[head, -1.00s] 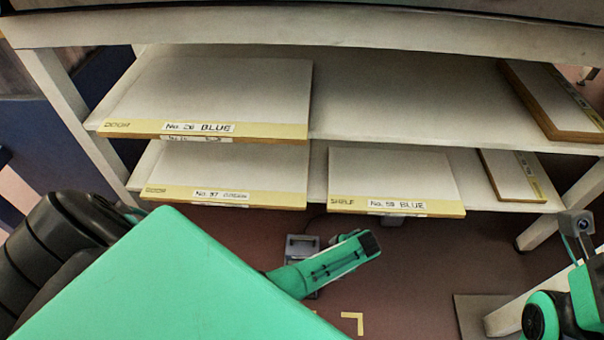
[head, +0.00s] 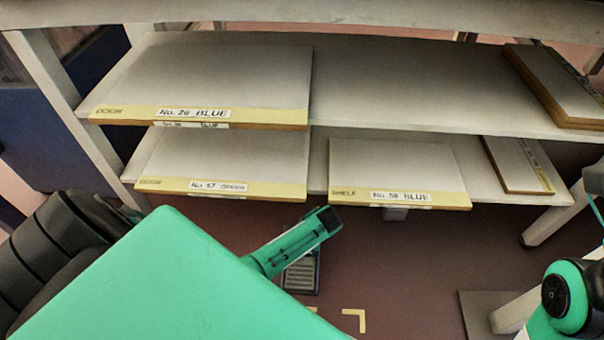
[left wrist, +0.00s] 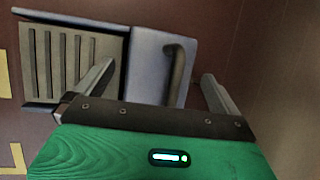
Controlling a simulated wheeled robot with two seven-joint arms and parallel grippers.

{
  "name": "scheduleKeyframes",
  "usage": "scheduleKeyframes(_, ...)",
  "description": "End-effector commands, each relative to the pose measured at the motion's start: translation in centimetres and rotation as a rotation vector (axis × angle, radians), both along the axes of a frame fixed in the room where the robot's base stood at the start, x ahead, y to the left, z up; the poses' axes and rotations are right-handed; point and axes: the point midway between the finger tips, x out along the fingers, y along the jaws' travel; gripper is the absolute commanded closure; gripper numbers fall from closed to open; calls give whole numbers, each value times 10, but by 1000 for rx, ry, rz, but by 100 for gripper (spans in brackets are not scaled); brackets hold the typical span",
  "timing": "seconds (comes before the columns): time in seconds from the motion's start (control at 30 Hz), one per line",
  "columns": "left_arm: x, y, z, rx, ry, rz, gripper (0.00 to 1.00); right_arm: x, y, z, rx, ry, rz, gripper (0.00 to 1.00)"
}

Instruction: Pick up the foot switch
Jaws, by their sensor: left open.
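The foot switch (head: 301,275) lies on the floor below the shelves. In the head view its ribbed pedal shows, while its far part is hidden behind my left gripper (head: 328,218). In the left wrist view the foot switch (left wrist: 70,60) has a ribbed pedal at left and a blue-grey housing with a curved dark bar (left wrist: 175,72). My left gripper (left wrist: 159,72) is open there, its fingers on either side of the housing and bar in the picture. I cannot tell whether it touches. My right gripper is out of view; only part of that arm shows at right.
Low shelves hold labelled boards (head: 215,85) and (head: 400,170) above and behind the foot switch. Yellow corner marks (head: 355,319) lie on the floor. A grey plate (head: 490,312) and a shelf leg (head: 550,225) are at right. The floor between is clear.

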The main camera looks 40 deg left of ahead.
Motion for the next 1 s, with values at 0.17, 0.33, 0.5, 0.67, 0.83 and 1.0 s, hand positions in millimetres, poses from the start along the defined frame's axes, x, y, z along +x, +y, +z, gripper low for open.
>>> scheduleKeyframes(0.17,0,3,-3,1,-1,1,0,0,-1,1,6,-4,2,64)
scheduleKeyframes(0.33,0,3,-3,2,-1,2,2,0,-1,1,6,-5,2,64)
scheduleKeyframes(0.5,0,4,-3,3,-1,1,35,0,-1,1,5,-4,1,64)
scheduleKeyframes(0.67,0,3,-3,3,-1,1,67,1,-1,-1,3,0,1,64)
scheduleKeyframes(0.83,2,3,-1,3,-4,1,93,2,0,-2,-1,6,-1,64)
scheduleKeyframes(1.0,2,3,-1,2,-4,1,93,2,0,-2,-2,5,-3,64)
